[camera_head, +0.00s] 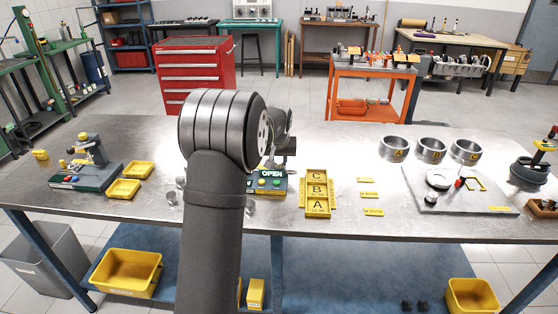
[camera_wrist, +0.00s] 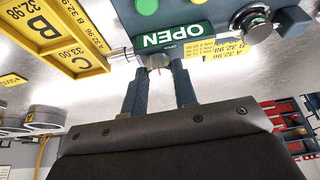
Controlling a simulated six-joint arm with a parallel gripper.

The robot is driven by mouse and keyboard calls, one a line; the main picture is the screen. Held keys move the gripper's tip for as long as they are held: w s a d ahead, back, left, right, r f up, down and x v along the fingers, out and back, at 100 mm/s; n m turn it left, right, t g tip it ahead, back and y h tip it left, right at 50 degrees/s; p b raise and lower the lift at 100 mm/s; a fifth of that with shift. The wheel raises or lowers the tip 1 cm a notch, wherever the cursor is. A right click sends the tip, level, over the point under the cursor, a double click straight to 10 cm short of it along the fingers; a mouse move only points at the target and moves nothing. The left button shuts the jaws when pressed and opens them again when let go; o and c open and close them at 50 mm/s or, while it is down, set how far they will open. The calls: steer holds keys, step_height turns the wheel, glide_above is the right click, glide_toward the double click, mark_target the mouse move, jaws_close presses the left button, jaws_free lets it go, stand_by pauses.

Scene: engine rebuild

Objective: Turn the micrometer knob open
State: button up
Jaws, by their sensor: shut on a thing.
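The micrometer stand shows in the head view by its green OPEN sign (camera_head: 271,174), partly hidden behind my arm. In the wrist view, which is upside down, the OPEN sign (camera_wrist: 172,36) sits just past my fingertips. A small round metal knob (camera_wrist: 159,62) lies between the tips of my gripper (camera_wrist: 161,76). My gripper is shut on this knob, one dark finger on each side.
A yellow tray marked A, B, C (camera_head: 317,212) stands close to the right of the micrometer. Metal rings (camera_head: 394,148) and a grey plate (camera_head: 463,200) are farther right. A small device (camera_head: 88,165) and yellow bins (camera_head: 123,188) stand at the left.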

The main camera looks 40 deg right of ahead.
steer(key=m, duration=0.2)
steer(key=m+g+h, duration=0.1)
steer(key=m, duration=0.1)
steer(key=shift+w+a+m+g, duration=0.1)
steer(key=shift+m+g, duration=0.2)
steer(key=shift+m, duration=0.1)
stand_by(0.5)
steer(key=o, duration=1)
steer(key=v, duration=1.7)
steer(key=shift+a+r, duration=0.15)
steer(key=shift+a, duration=0.05)
steer(key=shift+w, duration=0.1)
steer(key=x, duration=1.7)
steer(key=shift+d+f, duration=0.2)
